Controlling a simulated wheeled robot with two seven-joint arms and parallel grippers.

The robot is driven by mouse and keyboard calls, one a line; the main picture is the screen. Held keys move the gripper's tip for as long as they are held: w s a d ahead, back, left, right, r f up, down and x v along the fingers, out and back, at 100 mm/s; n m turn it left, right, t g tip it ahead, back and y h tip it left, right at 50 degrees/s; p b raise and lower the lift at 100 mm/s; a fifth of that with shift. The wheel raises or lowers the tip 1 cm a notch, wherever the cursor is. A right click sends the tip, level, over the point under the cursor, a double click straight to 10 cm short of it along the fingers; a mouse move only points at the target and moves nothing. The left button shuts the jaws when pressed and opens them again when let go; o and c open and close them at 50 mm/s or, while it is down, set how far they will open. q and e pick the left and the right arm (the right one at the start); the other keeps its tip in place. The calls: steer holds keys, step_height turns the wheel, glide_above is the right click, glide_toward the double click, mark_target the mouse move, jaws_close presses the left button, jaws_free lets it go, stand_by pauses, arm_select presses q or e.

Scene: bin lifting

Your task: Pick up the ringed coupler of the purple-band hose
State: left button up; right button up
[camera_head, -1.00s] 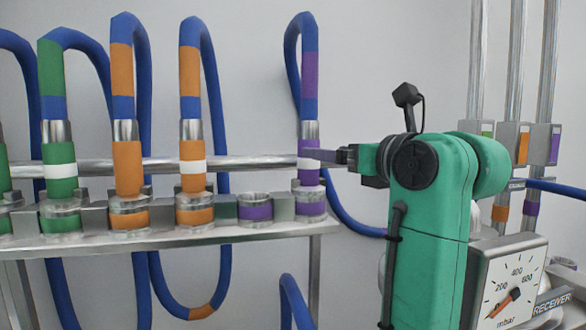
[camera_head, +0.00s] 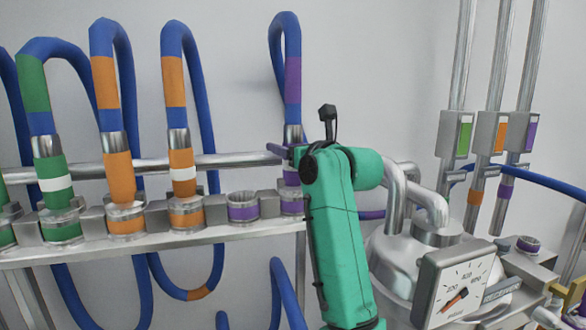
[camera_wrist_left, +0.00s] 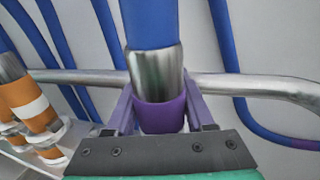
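The purple-band hose (camera_head: 292,80) hangs in a loop. Its coupler has a steel sleeve (camera_head: 293,136) and a purple part (camera_head: 291,178) below, standing upright over a purple-banded socket (camera_head: 292,206). My left gripper (camera_head: 277,150) is at the coupler, one fingertip showing past its left side. In the left wrist view its purple fingers (camera_wrist_left: 160,112) stand on both sides of the coupler's purple part (camera_wrist_left: 160,116). Any small gap between fingers and coupler cannot be made out. The gripper hides the coupler's lower part and ring there. My right gripper is not in view.
An empty purple socket (camera_head: 243,206) is left of it on the steel rack (camera_head: 150,246). Orange hoses (camera_head: 181,170) and a green one (camera_head: 52,180) stand further left. A steel rail runs behind. A tank (camera_head: 400,265) with a gauge (camera_head: 460,285) is at right.

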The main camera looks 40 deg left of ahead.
arm_select(q)
jaws_close()
steer(key=shift+r, duration=0.1)
step_height(320, 180, up, 20)
steer(key=shift+p, duration=0.4)
steer(key=shift+w, duration=0.1)
